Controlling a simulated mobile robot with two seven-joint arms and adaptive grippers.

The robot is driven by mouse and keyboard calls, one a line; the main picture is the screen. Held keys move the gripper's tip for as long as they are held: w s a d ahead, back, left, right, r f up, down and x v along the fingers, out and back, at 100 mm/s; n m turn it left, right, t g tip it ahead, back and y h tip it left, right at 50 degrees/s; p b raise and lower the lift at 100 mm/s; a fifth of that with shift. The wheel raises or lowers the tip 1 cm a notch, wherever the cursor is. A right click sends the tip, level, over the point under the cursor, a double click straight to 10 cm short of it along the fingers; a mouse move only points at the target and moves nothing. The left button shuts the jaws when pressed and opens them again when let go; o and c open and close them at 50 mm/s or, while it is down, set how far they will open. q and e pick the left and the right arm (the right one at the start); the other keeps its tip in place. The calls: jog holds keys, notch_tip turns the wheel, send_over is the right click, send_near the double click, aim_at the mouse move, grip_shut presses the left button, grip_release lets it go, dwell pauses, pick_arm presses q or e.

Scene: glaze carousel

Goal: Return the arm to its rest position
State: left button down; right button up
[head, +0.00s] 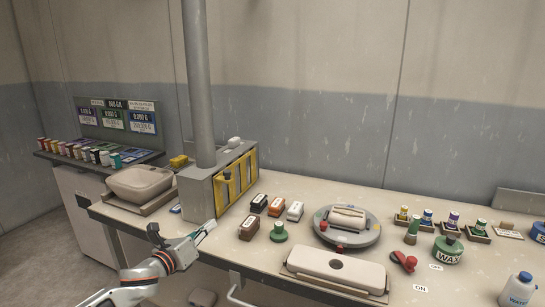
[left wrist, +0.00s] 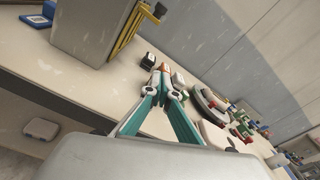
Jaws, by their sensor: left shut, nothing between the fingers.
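My left gripper (head: 206,228) reaches over the front left part of the table in the head view, in front of the grey box. It is shut with nothing between its fingers. In the left wrist view its teal and white fingers (left wrist: 162,70) meet at the tips above the table. The table (head: 220,250) lies below it. My right gripper is in neither view.
A grey box with a yellow frame (head: 238,180) and a post stands behind the gripper. Small dark (head: 249,227), orange and white blocks lie to its right.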

pick_arm(q)
jog(key=s+d+f+n+g, duration=0.1)
jog(key=s+d+f+n, duration=0.2)
jog(key=s+f+n, duration=0.5)
jog(key=s+d+f+n+g, duration=0.1)
jog(key=s+d+f+n, duration=0.2)
jog(key=s+f+n, duration=0.45)
jog(key=s+a+f+n+g+y, duration=0.1)
jog(key=s+a+f+n, duration=0.1)
jog(key=s+f+n, duration=0.5)
jog(key=s+a+f+n+g+y, duration=0.2)
jog(key=s+f+n, duration=0.5)
jog(key=s, duration=1)
jog(key=shift+f+n+y, duration=0.2)
jog(key=shift+n+y, duration=0.1)
jog(key=shift+n, duration=0.65)
